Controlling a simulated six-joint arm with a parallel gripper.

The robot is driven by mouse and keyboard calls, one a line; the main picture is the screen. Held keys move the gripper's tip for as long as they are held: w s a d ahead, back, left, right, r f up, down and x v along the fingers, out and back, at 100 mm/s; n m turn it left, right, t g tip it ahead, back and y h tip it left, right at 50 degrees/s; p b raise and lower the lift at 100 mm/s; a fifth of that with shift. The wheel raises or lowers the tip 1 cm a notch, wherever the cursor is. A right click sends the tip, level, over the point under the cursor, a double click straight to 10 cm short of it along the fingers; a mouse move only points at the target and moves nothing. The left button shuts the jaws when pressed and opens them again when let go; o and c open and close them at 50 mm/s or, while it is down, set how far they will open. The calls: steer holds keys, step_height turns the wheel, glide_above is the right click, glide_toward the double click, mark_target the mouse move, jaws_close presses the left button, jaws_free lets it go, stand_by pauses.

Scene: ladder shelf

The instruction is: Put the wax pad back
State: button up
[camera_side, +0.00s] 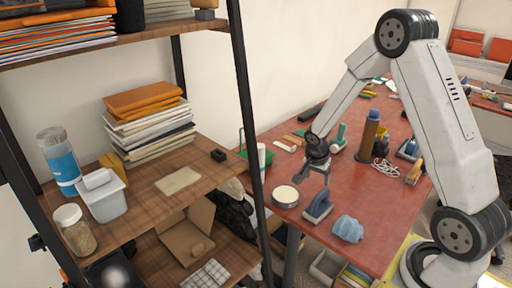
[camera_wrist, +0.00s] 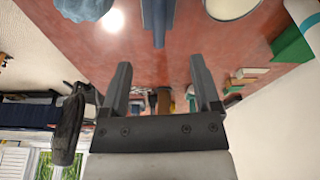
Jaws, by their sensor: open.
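A blue-grey block with a raised grip (camera_side: 318,208), which may be the wax pad, stands on the red table top near its front edge. It also shows at the top middle of the wrist view (camera_wrist: 158,18), beyond my fingertips. A round tin with a cream-coloured top (camera_side: 286,195) stands to its left, and a crumpled light-blue cloth (camera_side: 348,229) lies to its right. My gripper (camera_side: 325,180) is open and empty, just above the block and apparently apart from it. Both fingers show in the wrist view (camera_wrist: 161,80) with nothing between them.
A ladder shelf (camera_side: 205,157) stands at left; its middle board holds a beige cloth (camera_side: 178,181), a stack of papers, jars and a white tub. Its black upright (camera_side: 250,130) stands between board and table. Bottles, tools and a white cord crowd the table behind my gripper.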

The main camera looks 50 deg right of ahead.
steer(key=s+a+r+n+t+y, duration=0.1)
steer(key=s+a+r+n, duration=0.3)
steer(key=a+n, duration=0.4)
steer(key=s+a+r+n+t+y, duration=0.1)
steer(key=s+a+r+n, duration=0.4)
steer(key=a+n, duration=0.3)
steer(key=shift+s+a+y, duration=0.35)
steer(key=shift+a+y, duration=0.05)
steer(key=shift+a, duration=0.95)
